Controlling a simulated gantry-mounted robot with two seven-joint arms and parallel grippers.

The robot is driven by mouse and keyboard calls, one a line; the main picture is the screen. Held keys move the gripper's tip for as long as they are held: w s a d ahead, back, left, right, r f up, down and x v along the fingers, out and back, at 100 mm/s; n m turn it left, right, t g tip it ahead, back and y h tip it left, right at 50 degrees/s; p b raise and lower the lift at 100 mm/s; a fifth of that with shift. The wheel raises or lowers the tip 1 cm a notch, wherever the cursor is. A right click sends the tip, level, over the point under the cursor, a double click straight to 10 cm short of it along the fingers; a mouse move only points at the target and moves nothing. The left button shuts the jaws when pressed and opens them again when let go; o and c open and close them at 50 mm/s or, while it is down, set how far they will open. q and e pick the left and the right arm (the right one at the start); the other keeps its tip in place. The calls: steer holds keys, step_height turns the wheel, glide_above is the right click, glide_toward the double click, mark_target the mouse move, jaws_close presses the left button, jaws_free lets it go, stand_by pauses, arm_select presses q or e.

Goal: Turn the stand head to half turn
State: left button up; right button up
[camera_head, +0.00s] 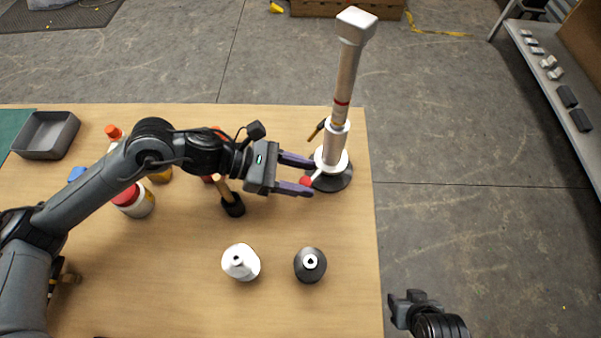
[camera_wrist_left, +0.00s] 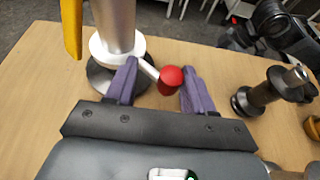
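The stand (camera_head: 343,90) is a tall pale column with a dark round base (camera_head: 334,180) and a white collar near its foot, at the table's right edge. A short white lever with a red knob (camera_head: 306,182) sticks out from the collar toward my left gripper (camera_head: 297,175). That gripper is open, its purple fingers on either side of the knob.
A wooden-handled black tool (camera_head: 232,204) stands below my left wrist. A red-capped jar (camera_head: 135,200) and a grey tray (camera_head: 47,135) are left. Table is clear around the front bottles.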

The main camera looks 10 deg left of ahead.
arm_select(q)
steer(key=shift+a, duration=0.1)
steer(key=shift+r, duration=0.4)
steer(key=s+d+r+p, duration=0.3)
steer(key=s+d+r, duration=0.1)
steer(key=d+r, duration=0.6)
steer(key=shift+s+d, duration=0.25)
steer(key=shift+d, duration=0.2)
steer(key=shift+r, duration=0.1)
